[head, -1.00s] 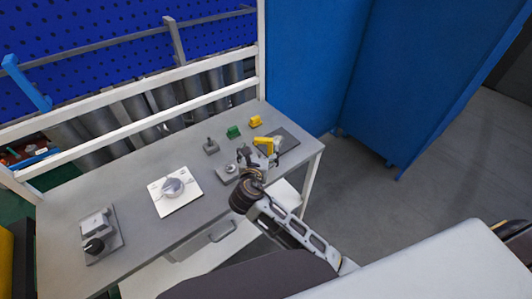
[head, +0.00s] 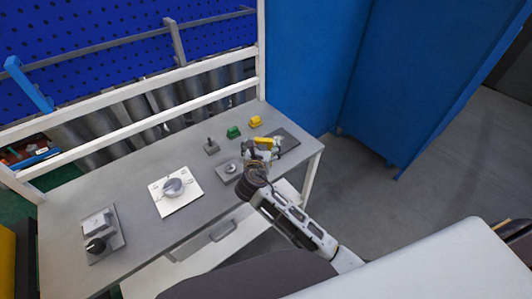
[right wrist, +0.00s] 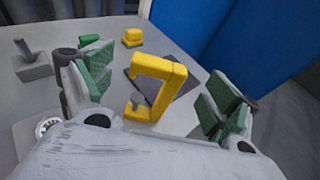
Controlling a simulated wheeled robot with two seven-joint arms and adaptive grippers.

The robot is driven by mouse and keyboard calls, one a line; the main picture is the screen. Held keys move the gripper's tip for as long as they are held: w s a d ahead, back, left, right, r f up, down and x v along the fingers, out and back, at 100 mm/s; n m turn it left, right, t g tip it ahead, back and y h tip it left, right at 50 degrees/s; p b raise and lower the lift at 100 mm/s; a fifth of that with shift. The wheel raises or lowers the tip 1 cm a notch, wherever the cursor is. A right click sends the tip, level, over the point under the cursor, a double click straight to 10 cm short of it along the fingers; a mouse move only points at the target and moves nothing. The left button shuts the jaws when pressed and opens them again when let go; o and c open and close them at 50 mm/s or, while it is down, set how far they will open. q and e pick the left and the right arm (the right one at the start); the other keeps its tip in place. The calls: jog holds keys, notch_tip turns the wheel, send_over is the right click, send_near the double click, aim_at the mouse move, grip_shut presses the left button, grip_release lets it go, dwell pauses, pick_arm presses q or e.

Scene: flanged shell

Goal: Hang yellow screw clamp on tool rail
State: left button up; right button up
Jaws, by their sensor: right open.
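The yellow screw clamp (right wrist: 160,70), a C-shaped frame, stands between the fingers of my right gripper (right wrist: 160,90) in the right wrist view. The green-padded fingers are wide apart and do not visibly touch it. In the head view the clamp (head: 267,141) shows at the far right of the bench, partly hidden by my right gripper (head: 262,155). A dark grey plate (right wrist: 182,82) lies under or behind the clamp. A grey rail (head: 140,46) runs across the blue pegboard at the back; I cannot tell if it is the tool rail. My left gripper is not in view.
The grey bench (head: 140,230) also holds a green block (head: 233,132), a yellow block (head: 255,121), a grey block with a post (head: 211,147), a white plate with a round knob (head: 174,188) and a grey fixture (head: 100,230). White bars (head: 130,92) cross behind the bench.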

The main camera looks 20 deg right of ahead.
jog(key=shift+x, duration=1.05)
grip_shut()
jog(key=shift+r, duration=0.1)
jog(key=shift+w+r, duration=0.1)
notch_tip(320, 180, up, 10)
dwell(0.7)
dwell(0.7)
